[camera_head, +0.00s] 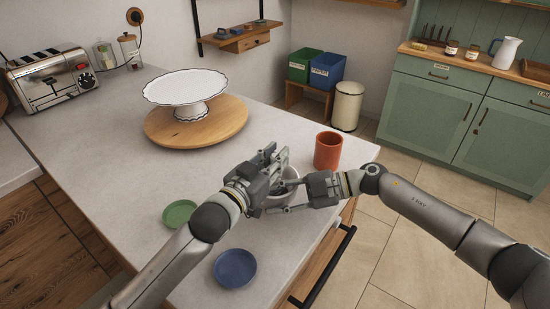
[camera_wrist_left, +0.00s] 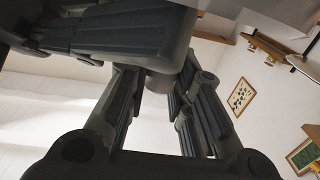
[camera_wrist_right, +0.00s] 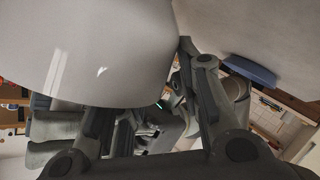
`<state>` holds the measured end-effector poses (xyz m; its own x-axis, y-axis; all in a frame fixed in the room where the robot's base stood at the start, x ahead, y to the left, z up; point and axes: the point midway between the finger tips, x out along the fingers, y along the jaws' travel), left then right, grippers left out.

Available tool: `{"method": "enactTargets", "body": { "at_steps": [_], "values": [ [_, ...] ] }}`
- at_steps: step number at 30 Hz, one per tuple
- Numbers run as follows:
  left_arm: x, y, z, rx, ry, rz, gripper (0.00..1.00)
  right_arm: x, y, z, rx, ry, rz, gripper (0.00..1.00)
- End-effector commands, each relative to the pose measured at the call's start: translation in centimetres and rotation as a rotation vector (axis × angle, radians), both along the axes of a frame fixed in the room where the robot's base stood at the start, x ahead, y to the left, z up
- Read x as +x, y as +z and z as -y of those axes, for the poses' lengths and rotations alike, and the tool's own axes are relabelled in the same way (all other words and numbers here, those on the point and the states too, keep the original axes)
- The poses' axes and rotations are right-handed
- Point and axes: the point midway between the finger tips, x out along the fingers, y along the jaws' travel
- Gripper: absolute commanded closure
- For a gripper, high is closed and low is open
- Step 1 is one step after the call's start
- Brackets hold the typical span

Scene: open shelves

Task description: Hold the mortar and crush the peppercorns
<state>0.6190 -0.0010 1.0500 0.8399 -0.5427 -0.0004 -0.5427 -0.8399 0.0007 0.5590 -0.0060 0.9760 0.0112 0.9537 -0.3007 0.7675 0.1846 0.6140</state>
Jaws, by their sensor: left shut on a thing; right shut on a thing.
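The pale grey mortar (camera_head: 291,173) stands near the counter's right edge, mostly hidden by my grippers. Its smooth wall fills the upper left of the right wrist view (camera_wrist_right: 90,50). My right gripper (camera_head: 287,197) is shut on the mortar's side. My left gripper (camera_head: 276,160) is above the mortar, shut on what seems to be the pestle, a grey piece (camera_wrist_left: 162,84) between its fingers in the left wrist view. The pestle's lower end and the peppercorns are hidden.
A red cup (camera_head: 328,150) stands just behind the mortar. A green saucer (camera_head: 179,213) and a blue saucer (camera_head: 234,268) lie in front and left. A white cake stand (camera_head: 187,90) on a round wooden board (camera_head: 160,132) is farther back. The counter between is clear.

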Motion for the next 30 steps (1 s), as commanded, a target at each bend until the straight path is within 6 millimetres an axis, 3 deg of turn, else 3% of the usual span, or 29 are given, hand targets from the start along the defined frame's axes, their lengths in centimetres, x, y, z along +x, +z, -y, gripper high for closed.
{"method": "enactTargets", "body": {
  "at_steps": [1,20,30],
  "values": [
    [0.2,-0.3,0.2,0.000,0.000,-0.004,1.00,-0.2,-0.8,0.1,-0.011,0.001,-0.006,1.00],
    [0.2,-0.3,-1.1,0.003,0.000,-0.004,1.00,-0.2,-0.8,0.2,-0.012,0.000,-0.005,1.00],
    [-1.1,-0.3,-0.8,0.002,-0.001,-0.005,1.00,-0.2,-0.8,0.2,-0.012,0.000,-0.005,1.00]
  ]
}}
